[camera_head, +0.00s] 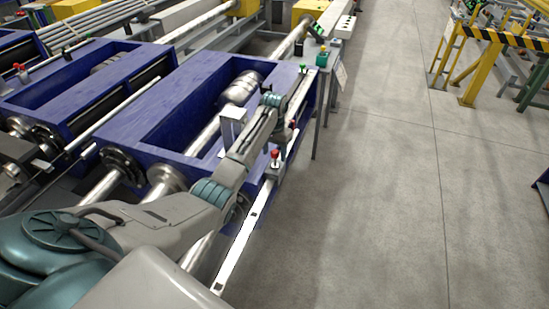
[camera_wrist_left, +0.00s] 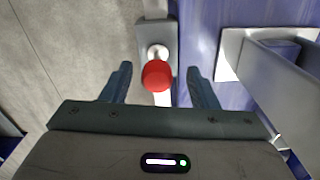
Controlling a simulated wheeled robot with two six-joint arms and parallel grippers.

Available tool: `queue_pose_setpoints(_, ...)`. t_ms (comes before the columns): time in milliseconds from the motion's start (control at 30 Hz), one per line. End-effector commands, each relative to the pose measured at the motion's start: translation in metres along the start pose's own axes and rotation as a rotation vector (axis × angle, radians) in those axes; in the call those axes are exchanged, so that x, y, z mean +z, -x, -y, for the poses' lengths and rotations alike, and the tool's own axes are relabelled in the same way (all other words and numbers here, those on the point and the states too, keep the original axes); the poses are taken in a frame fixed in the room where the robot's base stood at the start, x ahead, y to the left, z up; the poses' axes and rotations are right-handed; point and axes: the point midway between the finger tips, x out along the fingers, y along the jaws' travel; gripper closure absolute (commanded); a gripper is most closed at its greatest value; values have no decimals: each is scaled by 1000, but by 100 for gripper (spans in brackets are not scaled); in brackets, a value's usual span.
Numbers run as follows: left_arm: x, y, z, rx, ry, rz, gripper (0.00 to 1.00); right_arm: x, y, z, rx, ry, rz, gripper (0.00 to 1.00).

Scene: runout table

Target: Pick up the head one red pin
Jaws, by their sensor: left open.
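The red pin (camera_wrist_left: 156,75) has a round red knob and stands on a narrow grey plate (camera_wrist_left: 153,40) in the left wrist view. My left gripper (camera_wrist_left: 160,68) is open, with one finger on each side of the knob and a gap on both sides. It holds nothing. In the head view a red pin (camera_head: 275,154) stands on the white rail beside the blue frame, just below my left wrist. My fingers are hard to make out there. My right gripper is not in view.
The blue frame (camera_head: 185,140) with rollers and a white bracket (camera_head: 232,114) is left of the pin. The bracket also shows close to the right finger in the wrist view (camera_wrist_left: 232,52). A green button (camera_head: 303,67) is farther back. Grey floor (camera_head: 400,200) on the right is clear.

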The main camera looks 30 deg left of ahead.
Motion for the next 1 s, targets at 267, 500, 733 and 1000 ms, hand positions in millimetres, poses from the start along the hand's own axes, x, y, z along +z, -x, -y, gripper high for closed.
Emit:
queue_pose_setpoints(267, 0, -27, -1, -1, -1, 0, 46, -14, 10, 10, -11, -6, -18, 64)
queue_pose_setpoints(500, 0, -28, -1, -1, -1, -1, 54, -10, 9, 0, 0, -1, -12, 64)
queue_pose_setpoints(733, 0, -27, -1, -1, -1, -1, 97, -8, 10, -2, 1, 0, -10, 64)
queue_pose_setpoints(1000, 0, -24, -1, -1, -1, -3, 97, -8, 8, -1, 1, 0, -9, 64)
